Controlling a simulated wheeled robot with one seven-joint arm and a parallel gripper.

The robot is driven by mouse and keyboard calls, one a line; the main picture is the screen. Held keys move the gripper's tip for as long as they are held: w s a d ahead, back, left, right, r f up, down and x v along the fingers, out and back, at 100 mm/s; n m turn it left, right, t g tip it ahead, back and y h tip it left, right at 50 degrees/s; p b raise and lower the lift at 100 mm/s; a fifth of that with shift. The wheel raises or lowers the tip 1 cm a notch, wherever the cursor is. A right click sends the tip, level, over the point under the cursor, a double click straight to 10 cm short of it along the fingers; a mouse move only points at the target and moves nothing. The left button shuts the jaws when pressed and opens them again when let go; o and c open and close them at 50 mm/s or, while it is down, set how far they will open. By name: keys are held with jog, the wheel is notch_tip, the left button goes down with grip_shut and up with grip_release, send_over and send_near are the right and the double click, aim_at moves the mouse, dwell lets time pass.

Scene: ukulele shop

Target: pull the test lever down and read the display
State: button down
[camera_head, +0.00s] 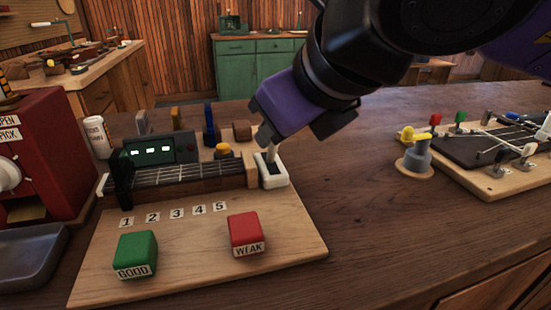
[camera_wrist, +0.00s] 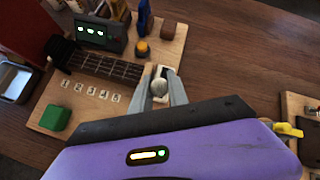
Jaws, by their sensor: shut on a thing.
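The test lever (camera_head: 272,147) is a pale stick rising from a white slotted housing (camera_head: 277,179) at the right end of the fretboard piece. My purple gripper (camera_head: 267,137) comes down from the upper right, with its fingertips at the lever's top. In the wrist view my gripper (camera_wrist: 162,88) has a grey finger on each side of the lever's rounded knob (camera_wrist: 159,87) and is shut on it. The display (camera_head: 153,151) is a dark box behind the fretboard (camera_head: 186,174) with several lit white-green marks, too small to read.
The wooden board (camera_head: 200,272) carries a green GOOD block (camera_head: 134,255), a red WEAK block (camera_head: 246,235) and number labels 1 to 5. A red dispenser (camera_head: 50,145) and grey tray (camera_head: 30,255) stand left. Another board (camera_head: 490,185) with tools lies right; tabletop between is clear.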

jog(key=shift+s+d+f+t+y+b, duration=0.1)
jog(key=shift+s+f+t+y+b, duration=0.45)
jog(key=shift+b, duration=2.75)
jog(key=shift+s+t+h+b, duration=0.1)
jog(key=shift+t+h+b, duration=0.15)
jog(key=shift+t+b, duration=0.2)
jog(key=shift+s+r+b, duration=0.1)
jog(key=shift+s+b, duration=0.05)
jog(key=shift+b, duration=0.6)
jog(key=c, duration=1.3)
grip_release()
jog(key=shift+d, duration=0.1)
jog(key=p+v, duration=0.1)
jog(key=v, duration=0.6)
jog(key=shift+s+d+p, duration=0.15)
jog(key=shift+s+p, duration=0.15)
jog(key=shift+s, duration=0.05)
